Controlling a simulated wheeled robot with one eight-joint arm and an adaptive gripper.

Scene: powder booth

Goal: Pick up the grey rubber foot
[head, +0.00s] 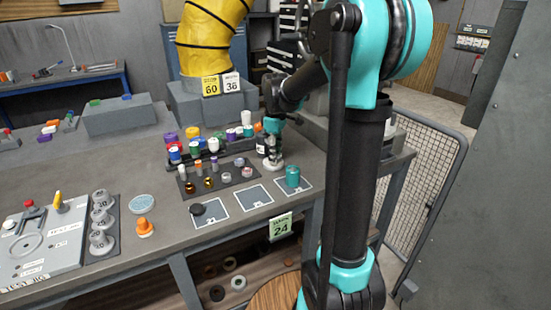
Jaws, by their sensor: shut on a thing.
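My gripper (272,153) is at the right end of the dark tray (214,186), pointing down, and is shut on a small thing. Only a little pale grey shows at its fingertips; I take it to be the grey rubber foot, though the fingers hide most of it. Small grey pieces (225,177) stand on the tray with gold ones and coloured caps.
Coloured jars stand behind the tray. An orange knob (145,227) and grey weights (102,220) stand left.

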